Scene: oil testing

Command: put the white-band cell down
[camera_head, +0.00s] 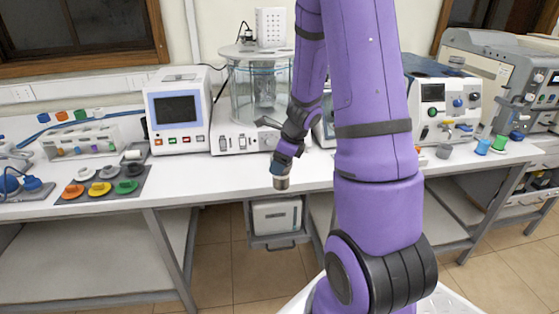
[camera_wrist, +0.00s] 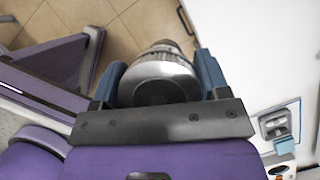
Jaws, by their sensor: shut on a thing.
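My gripper (camera_head: 283,163) hangs just in front of the bench's front edge, near the middle of the head view. It is shut on a small metallic cylinder, the cell (camera_head: 281,183), whose lower end shows below the fingers. In the wrist view the cell (camera_wrist: 162,80) sits between the two blue fingers, with a round dark end and a bright metal rim facing the camera. I cannot make out a white band on it. The far end of the cell is partly hidden in the wrist view.
The white bench (camera_head: 225,172) has free room along its front. A tray of coloured caps (camera_head: 104,184) lies at left. A monitor unit (camera_head: 178,110) and a glass bath (camera_head: 262,95) stand behind. Green (camera_head: 499,143) and blue (camera_head: 482,147) spools stand at right.

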